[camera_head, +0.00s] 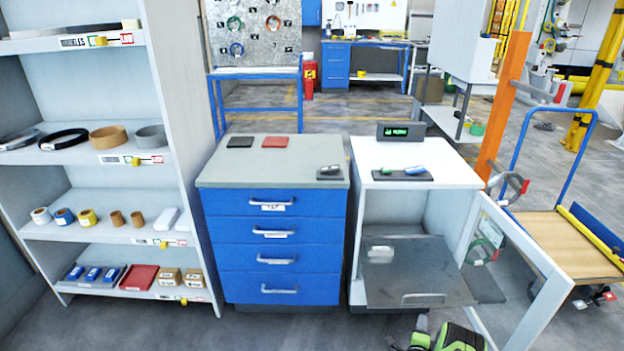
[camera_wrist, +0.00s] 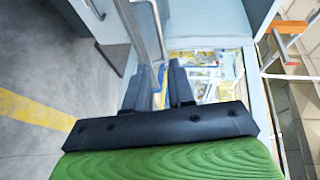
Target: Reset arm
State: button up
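In the head view, green and black parts of my arm (camera_head: 446,340) show at the bottom edge, below the white cabinet (camera_head: 468,178). My gripper's fingertips are not clear there. In the wrist view my gripper (camera_wrist: 159,82) has its two dark fingers apart, with a gap between them. No held object is visible. A silver handle-like bar (camera_wrist: 150,22) shows beyond the fingers; I cannot tell whether it touches them. The cabinet's glass door (camera_head: 520,275) stands open to the right. A grey tray (camera_head: 415,285) juts from the cabinet, with a small pale object (camera_head: 380,253) on it.
A blue drawer unit (camera_head: 270,255) stands left of the cabinet, its drawers shut. A shelf rack (camera_head: 120,180) with tapes and boxes is at far left. A cart (camera_head: 560,240) with a wooden deck stands close right of the open door.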

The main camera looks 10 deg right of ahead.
jog(key=w+a+r+n+y, duration=0.2)
jog(key=w+a+r+n, duration=0.15)
jog(key=r, duration=0.35)
jog(key=w+a+r+n+y, duration=0.3)
jog(key=w+r, duration=0.2)
jog(key=r, duration=0.2)
jog(key=w+a+r+n+y, duration=0.2)
jog(key=w+a+r+n, duration=0.2)
jog(key=r, duration=0.4)
jog(key=s+a+r+n+y, duration=0.2)
jog(key=s+a+r+n, duration=0.15)
jog(key=a+r, duration=0.45)
jog(key=s+a+r+n+g, duration=0.2)
jog(key=s+a+r+n, duration=0.1)
jog(key=s+a+r, duration=0.3)
jog(key=s+a+r+n+g, duration=0.2)
jog(key=s+a+r+n, duration=0.15)
jog(key=s+r, duration=0.45)
jog(key=s+a+n+g, duration=0.2)
jog(key=s, duration=1)
jog(key=s+a+n+g, duration=0.1)
jog(key=s+a+n, duration=0.1)
jog(key=s, duration=1)
notch_tip(320, 180, up, 16)
jog(key=p, duration=1.7)
jog(key=shift+w+y, duration=0.3)
